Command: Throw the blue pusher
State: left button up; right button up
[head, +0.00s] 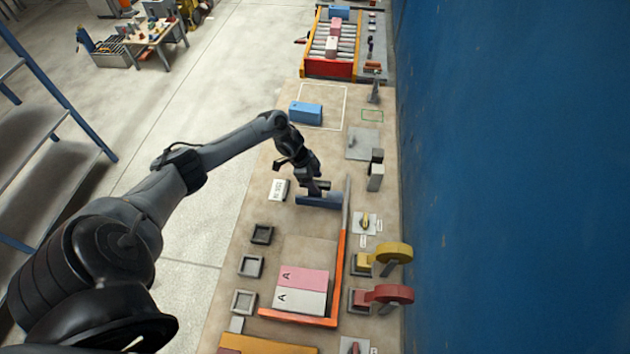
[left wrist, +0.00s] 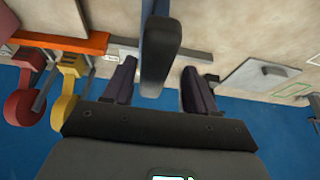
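The blue pusher (head: 318,201) is a blue bar lying across the table at the far end of the orange-edged mould (head: 341,262). My left gripper (head: 318,186) is directly over it, pointing down. In the left wrist view the pusher (left wrist: 160,32) comes in from the top, with a dark rounded part between the two fingers of my left gripper (left wrist: 157,72). The fingers are spread, with a gap on each side of that part. A pink panel (head: 303,279) and a white panel (head: 300,301) lie in the mould. My right gripper is not in view.
A yellow lever (head: 393,253) and a red lever (head: 391,294) stand right of the mould, near the blue wall (head: 510,180). A small white block (head: 279,189) lies left of the gripper. A blue box (head: 305,112) sits farther back, before the roller conveyor (head: 330,45).

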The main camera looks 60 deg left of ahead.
pick_arm(q)
jog(key=shift+s+d, duration=0.1)
jog(key=shift+r, duration=0.1)
jog(key=v, duration=1)
jog(key=shift+a+r, duration=0.25)
dwell(0.4)
